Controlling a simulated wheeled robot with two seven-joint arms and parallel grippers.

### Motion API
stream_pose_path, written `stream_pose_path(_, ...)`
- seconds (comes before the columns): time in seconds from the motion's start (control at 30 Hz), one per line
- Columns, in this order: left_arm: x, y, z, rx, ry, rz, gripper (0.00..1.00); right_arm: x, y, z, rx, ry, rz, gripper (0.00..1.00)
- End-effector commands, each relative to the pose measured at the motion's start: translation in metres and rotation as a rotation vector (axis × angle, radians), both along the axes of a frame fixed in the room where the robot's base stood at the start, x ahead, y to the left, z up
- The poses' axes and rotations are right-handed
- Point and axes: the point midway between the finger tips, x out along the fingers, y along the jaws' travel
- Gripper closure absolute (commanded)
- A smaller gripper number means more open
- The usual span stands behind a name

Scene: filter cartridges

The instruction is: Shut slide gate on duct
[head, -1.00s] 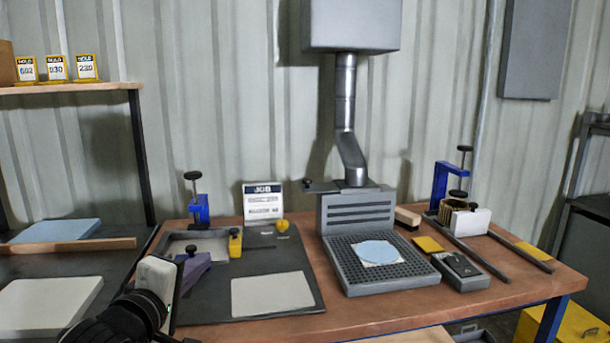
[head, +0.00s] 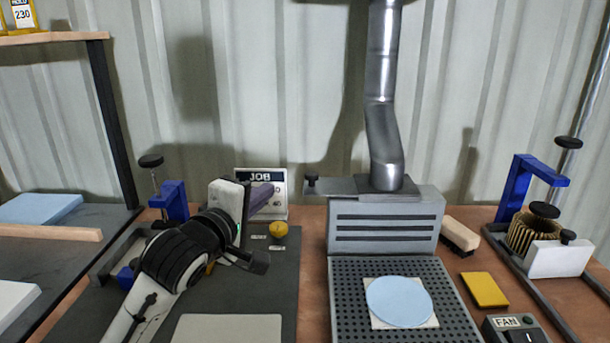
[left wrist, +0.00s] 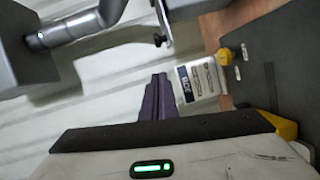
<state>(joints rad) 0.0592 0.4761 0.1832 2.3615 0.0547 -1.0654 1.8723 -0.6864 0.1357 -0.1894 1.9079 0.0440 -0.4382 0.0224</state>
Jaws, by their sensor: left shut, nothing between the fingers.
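The slide gate (head: 335,185) is a flat grey plate at the foot of the silver duct (head: 383,95). It sticks out to the left of the duct, with a black knob (head: 311,181) at its outer end. The knob also shows in the left wrist view (left wrist: 160,40). My left gripper (head: 264,196) has purple fingers, shut and empty, in front of the JOB card (head: 270,178). It is left of the knob and apart from it. My right gripper is in neither view.
A grey slotted extraction box (head: 385,222) stands under the duct, with a perforated tray (head: 345,300) in front holding a blue disc (head: 399,301). A yellow knob (head: 278,230) sits below the JOB card. Blue clamps (head: 175,200) stand at the left and right.

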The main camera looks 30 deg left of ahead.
Motion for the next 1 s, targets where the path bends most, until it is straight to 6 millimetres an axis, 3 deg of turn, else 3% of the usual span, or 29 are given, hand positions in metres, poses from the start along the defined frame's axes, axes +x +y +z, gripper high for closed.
stream_pose_path(0.4, 0.083, 0.022, -0.009, 0.003, 0.0, 0.003, 1.0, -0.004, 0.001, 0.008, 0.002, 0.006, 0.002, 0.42)
stream_pose_path(0.5, 0.097, 0.011, -0.012, 0.002, 0.0, 0.0, 1.0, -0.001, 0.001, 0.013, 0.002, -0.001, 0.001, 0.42)
stream_pose_path(0.7, 0.112, 0.001, -0.016, 0.001, 0.0, 0.001, 1.0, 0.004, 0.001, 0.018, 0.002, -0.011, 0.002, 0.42)
stream_pose_path(1.0, 0.114, 0.0, -0.017, 0.001, 0.0, 0.001, 1.0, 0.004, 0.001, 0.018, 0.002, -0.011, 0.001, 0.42)
